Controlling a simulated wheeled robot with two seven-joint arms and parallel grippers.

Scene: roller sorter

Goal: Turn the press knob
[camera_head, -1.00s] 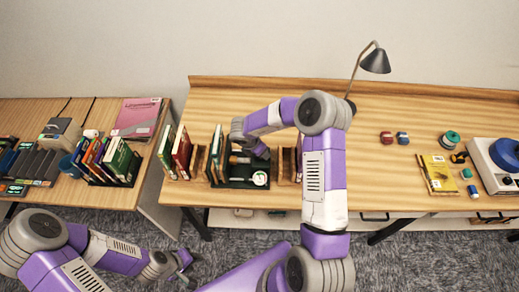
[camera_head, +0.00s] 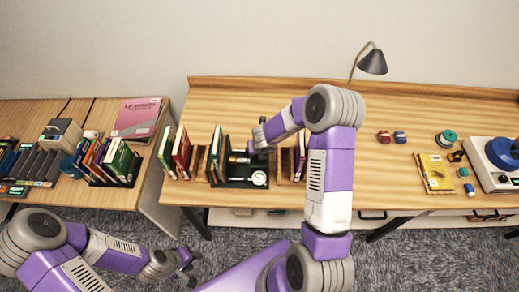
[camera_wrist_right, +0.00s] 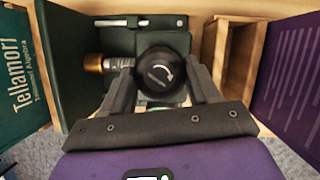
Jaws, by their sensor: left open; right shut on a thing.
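The press (camera_head: 233,183) is a dark green frame on the wooden desk, with a brass-tipped screw (camera_head: 238,159) and a round white dial (camera_head: 259,178). My right gripper (camera_wrist_right: 160,85) is shut on the knob, one finger on each side. In the head view its fingertips are hard to make out. My left gripper (camera_head: 188,268) is open and empty, low in front of the desk.
Books (camera_head: 181,153) stand left of the press, and a wooden divider (camera_head: 285,166) stands right of it. A green book (camera_wrist_right: 25,75) is close to the left in the wrist view. A lamp (camera_head: 372,62) and a yellow booklet (camera_head: 434,172) are farther right.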

